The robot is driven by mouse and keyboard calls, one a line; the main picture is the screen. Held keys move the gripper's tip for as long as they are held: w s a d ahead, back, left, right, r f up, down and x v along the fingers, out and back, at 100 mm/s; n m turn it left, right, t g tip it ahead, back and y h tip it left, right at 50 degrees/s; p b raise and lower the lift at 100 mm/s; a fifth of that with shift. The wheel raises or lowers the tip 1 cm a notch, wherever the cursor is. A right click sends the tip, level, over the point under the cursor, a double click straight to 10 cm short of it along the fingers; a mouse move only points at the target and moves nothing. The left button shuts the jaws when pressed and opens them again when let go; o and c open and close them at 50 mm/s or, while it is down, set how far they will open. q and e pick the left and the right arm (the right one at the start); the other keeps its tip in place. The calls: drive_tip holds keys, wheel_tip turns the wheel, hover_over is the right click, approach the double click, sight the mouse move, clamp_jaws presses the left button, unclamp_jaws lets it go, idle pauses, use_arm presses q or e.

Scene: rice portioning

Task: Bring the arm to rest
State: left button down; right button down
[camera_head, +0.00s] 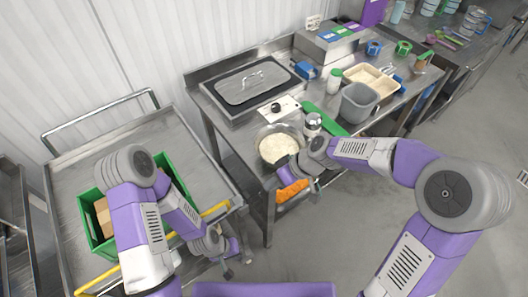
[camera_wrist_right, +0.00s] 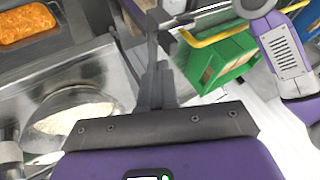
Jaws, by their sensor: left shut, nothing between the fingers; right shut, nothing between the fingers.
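My right arm reaches in from the right in the head view, with its purple hand beside the pot of rice (camera_head: 277,149). In the right wrist view the fingers of my right gripper (camera_wrist_right: 153,45) are together with nothing between them. The pot of rice also shows in that view (camera_wrist_right: 68,118), left of the fingers and apart from them. My left gripper (camera_head: 227,271) hangs low beside the front edge of the cart in the head view. It is shut and empty, and small in the picture.
A steel worktable (camera_head: 232,140) carries a lidded pan (camera_head: 250,84), a grey bin (camera_head: 358,103), a beige tray (camera_head: 361,80) and a shaker (camera_head: 312,124). A green crate (camera_head: 88,215) stands on the cart (camera_head: 85,165) at left. An orange item (camera_head: 291,191) shows below the table edge.

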drive_tip(key=s+d+f+m+h, duration=0.1)
drive_tip(key=s+d+f+m, duration=0.1)
drive_tip(key=f, duration=0.6)
drive_tip(key=s+d+f+m+h, duration=0.1)
drive_tip(key=s+d+f+m, duration=0.2)
drive_tip(key=s+f+m, duration=0.2)
drive_tip(key=s+d+f+m+h, duration=0.1)
drive_tip(key=s+f+m, duration=0.3)
drive_tip(key=f, duration=0.9)
drive_tip(key=s+d, duration=0.1)
drive_tip(key=s, duration=0.1)
drive_tip(key=shift+s+d+f, duration=0.2)
drive_tip(key=shift+s+d, duration=0.05)
drive_tip(key=shift+s, duration=0.05)
